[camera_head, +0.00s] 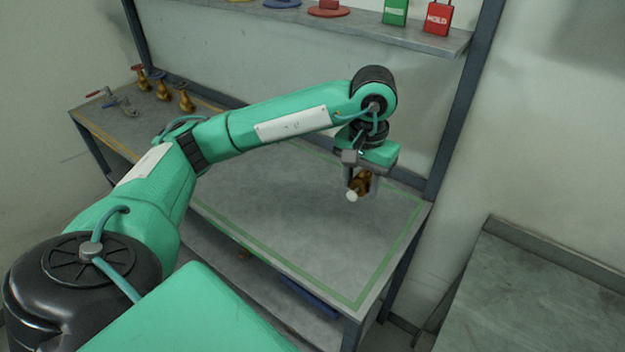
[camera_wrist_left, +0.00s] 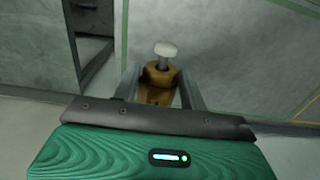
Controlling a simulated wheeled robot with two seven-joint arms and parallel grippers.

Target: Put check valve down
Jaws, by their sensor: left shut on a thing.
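My left gripper (camera_head: 359,184) is over the right part of the grey workbench (camera_head: 285,225), inside the area outlined by a green line. It is shut on the check valve (camera_head: 362,183), a brass body with a pale round end. In the left wrist view the check valve (camera_wrist_left: 160,78) sits between the two fingers of the left gripper (camera_wrist_left: 160,88), with its pale end pointing away from the gripper. I cannot tell whether the valve touches the bench top. My right gripper is not in view.
Several brass valves (camera_head: 162,88) stand at the bench's far left, beside a red-handled grey fitting (camera_head: 122,104). A shelf (camera_head: 350,24) above the back holds a green block (camera_head: 395,12) and a red "HOLD" tag (camera_head: 437,18). The outlined area around the gripper is clear.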

